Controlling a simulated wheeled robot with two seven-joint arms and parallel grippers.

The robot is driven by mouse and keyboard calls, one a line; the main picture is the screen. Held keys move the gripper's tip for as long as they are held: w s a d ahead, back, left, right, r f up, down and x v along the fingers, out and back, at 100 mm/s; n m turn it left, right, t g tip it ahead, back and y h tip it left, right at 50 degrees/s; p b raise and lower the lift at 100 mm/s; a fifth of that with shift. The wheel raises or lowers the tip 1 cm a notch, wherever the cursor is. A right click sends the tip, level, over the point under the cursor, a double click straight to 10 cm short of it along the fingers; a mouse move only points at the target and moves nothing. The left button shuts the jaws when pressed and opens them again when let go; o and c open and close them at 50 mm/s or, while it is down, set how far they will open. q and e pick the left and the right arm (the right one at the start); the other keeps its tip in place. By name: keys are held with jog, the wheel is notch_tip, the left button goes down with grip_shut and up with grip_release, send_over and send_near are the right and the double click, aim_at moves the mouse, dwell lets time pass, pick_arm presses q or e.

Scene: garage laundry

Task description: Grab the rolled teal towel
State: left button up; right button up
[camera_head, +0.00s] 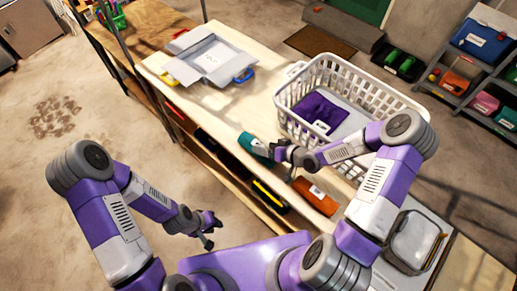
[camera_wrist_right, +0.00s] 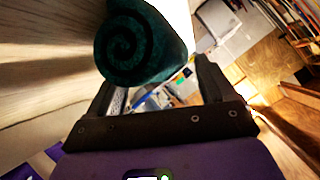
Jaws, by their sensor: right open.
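The rolled teal towel (camera_head: 254,145) lies at the front edge of the wooden table, left of the white basket. In the right wrist view, the spiral end of the towel (camera_wrist_right: 140,45) shows large and close, ahead of the open fingers. My right gripper (camera_head: 277,153) is at the towel's right end; its fingers (camera_wrist_right: 157,80) are apart, and I cannot tell whether they touch the towel. My left gripper (camera_head: 208,230) hangs low, in front of the table, away from the towel; its fingers look apart and empty.
A white laundry basket (camera_head: 384,83) with a purple cloth (camera_head: 318,112) stands right of the towel. An orange rolled item (camera_head: 317,196) lies at the front edge. A grey open box (camera_head: 209,60) sits at the back left. Bare tabletop (camera_head: 225,112) lies between box and towel.

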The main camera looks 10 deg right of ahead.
jog(key=shift+w+a+f, duration=0.35)
jog(key=shift+w, duration=0.05)
jog(key=c, duration=0.9)
jog(key=shift+c, duration=0.2)
jog(key=shift+r, duration=0.1)
